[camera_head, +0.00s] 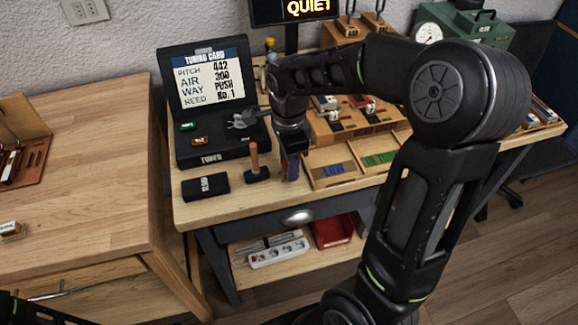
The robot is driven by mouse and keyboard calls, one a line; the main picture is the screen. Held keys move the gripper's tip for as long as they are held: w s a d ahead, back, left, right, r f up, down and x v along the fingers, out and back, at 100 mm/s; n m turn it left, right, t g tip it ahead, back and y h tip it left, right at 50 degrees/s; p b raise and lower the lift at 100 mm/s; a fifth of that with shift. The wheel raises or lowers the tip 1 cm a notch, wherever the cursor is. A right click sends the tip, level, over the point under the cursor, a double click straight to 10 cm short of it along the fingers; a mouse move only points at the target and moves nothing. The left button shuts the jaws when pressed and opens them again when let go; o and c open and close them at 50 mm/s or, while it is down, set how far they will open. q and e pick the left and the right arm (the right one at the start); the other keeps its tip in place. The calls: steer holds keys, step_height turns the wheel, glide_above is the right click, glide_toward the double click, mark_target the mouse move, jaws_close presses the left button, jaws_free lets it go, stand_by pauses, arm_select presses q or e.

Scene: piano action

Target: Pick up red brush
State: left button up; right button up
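My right gripper (291,160) points down over the front edge of the bench, just right of a wooden-handled tool (254,160) with a black base. A narrow strip of red and blue-purple shows at its fingertips. I cannot tell whether this is the red brush, or whether the fingers are open or shut on it. No red brush shows clearly elsewhere. My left gripper is out of view; only a dark bit of my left arm shows at the bottom left corner.
A black block (205,186) and a tuning card stand (211,100) are on the bench's left. Trays with blue and green pieces (335,172) lie right of the gripper. A red bin (332,231) and a power strip (277,250) sit on the lower shelf. The left table (80,180) is mostly clear.

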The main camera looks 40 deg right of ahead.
jaws_close()
steer(key=shift+r, duration=0.1)
stand_by(0.5)
step_height(320, 180, up, 10)
steer(key=shift+f, duration=0.1)
steer(key=shift+d, duration=0.1)
stand_by(0.8)
